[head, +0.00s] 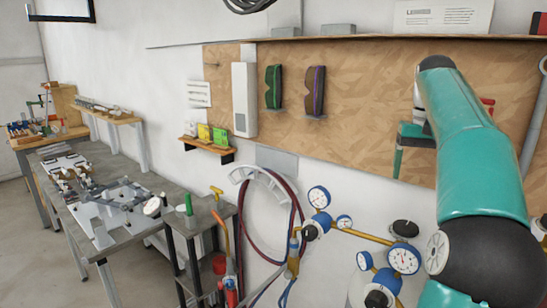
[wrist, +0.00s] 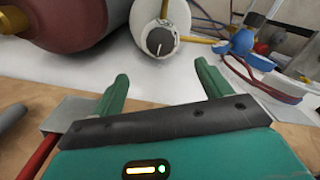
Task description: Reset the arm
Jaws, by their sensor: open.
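My arm, in teal and black, rises along the right side of the head view and bends over at the top. My gripper (wrist: 163,75) shows in the wrist view with its two green fingers spread wide apart and nothing between them. In the head view the gripper (head: 398,160) hangs in front of the brown wall board, partly hidden by the arm. I see nothing held, and no contact with the board is clear.
Gauges on brass pipes (head: 319,197) and coiled hoses (head: 270,215) are on the wall below. A metal bench (head: 75,215) with a jig stands left. A dark red cylinder (wrist: 75,22) and a white knobbed part (wrist: 160,38) lie beyond the fingers in the wrist view.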

